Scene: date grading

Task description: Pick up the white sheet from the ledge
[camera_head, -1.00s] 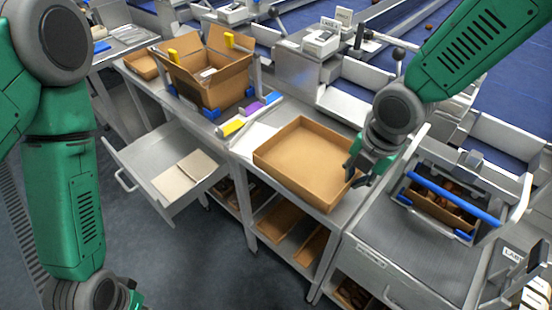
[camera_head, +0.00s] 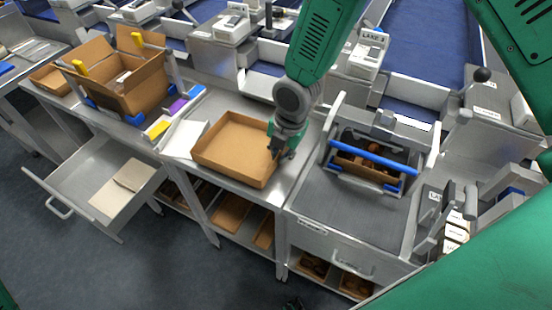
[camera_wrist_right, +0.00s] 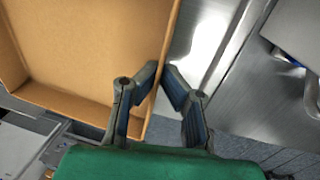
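A white sheet (camera_head: 184,139) lies flat on the grey bench ledge (camera_head: 218,98), just left of a shallow cardboard tray (camera_head: 226,172). My right gripper (camera_head: 277,150) is at the tray's right wall, apart from the sheet. In the right wrist view, the fingertips of my right gripper (camera_wrist_right: 161,66) are close together, one on each side of the tray wall (camera_wrist_right: 165,48). The sheet is not seen in that view. A small dark piece at the bottom edge looks like the tip of my left gripper (camera_head: 293,304); its fingers are mostly cut off.
An open carton (camera_head: 122,78) stands at the back left. Yellow and purple blocks (camera_head: 158,130) lie beside the sheet. An open drawer (camera_head: 88,178) with a beige booklet (camera_head: 122,190) juts out below. A blue-handled carrier (camera_head: 372,158) stands right of the tray.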

